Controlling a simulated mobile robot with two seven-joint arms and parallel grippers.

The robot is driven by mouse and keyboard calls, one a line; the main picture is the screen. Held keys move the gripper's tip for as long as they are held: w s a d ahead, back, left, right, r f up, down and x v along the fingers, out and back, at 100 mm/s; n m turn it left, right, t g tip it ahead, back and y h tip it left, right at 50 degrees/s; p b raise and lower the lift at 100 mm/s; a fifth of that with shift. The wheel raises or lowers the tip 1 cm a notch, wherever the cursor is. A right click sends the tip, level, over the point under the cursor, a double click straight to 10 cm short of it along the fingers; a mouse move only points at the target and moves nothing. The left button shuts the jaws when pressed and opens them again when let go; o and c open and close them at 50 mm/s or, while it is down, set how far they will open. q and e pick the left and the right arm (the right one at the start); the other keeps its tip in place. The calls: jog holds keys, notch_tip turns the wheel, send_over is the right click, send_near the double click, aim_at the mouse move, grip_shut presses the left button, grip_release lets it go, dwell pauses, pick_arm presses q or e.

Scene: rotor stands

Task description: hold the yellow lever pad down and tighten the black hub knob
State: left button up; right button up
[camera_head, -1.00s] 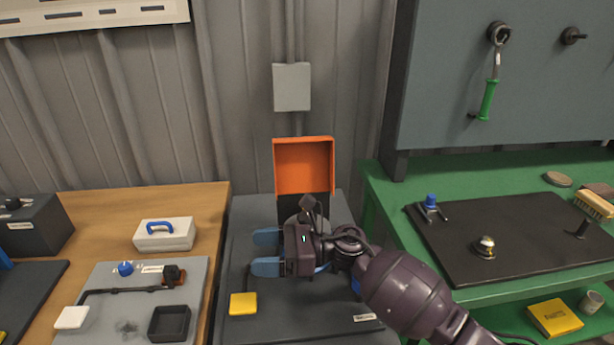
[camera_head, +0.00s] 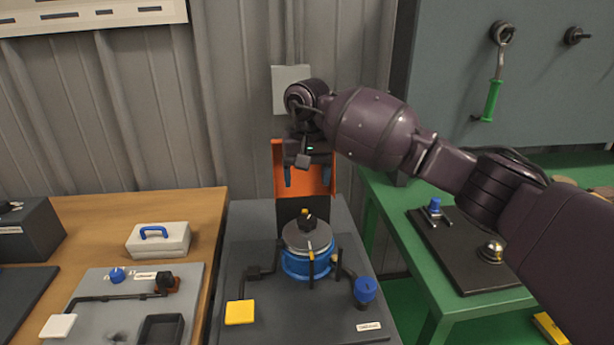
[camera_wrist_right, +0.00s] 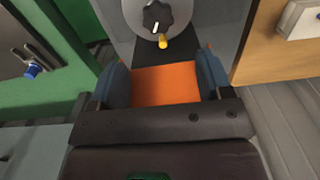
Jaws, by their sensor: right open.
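The yellow lever pad (camera_head: 240,312) lies at the front left of the dark stand (camera_head: 300,325), on the end of a black bent lever. Nothing touches it. The black hub knob (camera_head: 307,219) sits on top of the grey disc (camera_head: 307,237) over a blue base; it also shows at the top of the right wrist view (camera_wrist_right: 157,17). My right gripper (camera_head: 308,180) is open and empty, fingers pointing down, above and behind the knob, in front of the upright orange cover (camera_head: 316,160). The cover shows between its fingers in the right wrist view. My left gripper is not in view.
A blue knob (camera_head: 365,290) stands on the stand's right side. A wooden table (camera_head: 85,225) with a white case (camera_head: 158,240) is at left. A green bench (camera_head: 400,235) with a black mat is at right, partly behind my right arm. The wall stands close behind the cover.

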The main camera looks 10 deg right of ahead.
jog(key=shift+d+f+b, duration=0.1)
jog(key=shift+f+b, duration=0.25)
jog(key=shift+f, duration=2.05)
